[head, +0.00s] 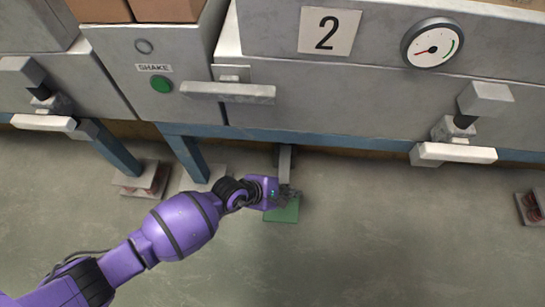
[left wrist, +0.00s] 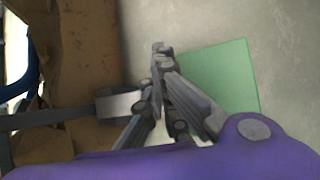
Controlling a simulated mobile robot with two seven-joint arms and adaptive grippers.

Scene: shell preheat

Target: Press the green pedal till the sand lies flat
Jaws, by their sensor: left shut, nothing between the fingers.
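The green pedal (head: 284,211) is a flat green plate low near the floor under the machine, on a grey lever (head: 284,160). In the left wrist view the pedal (left wrist: 215,78) lies just beyond and to the right of my fingers. My left gripper (head: 290,192) is over the pedal's upper edge in the head view, shut and empty. In the left wrist view its fingertips (left wrist: 160,48) are together beside the pedal's left edge. I cannot tell whether they touch it. The sand is not visible. My right gripper is not in view.
A green SHAKE button (head: 162,84) is on the grey box. A dial (head: 432,43) with a red needle and green arc sits right of the number 2 sign (head: 330,31). A blue frame (head: 350,142) runs above the pedal. The floor in front is clear.

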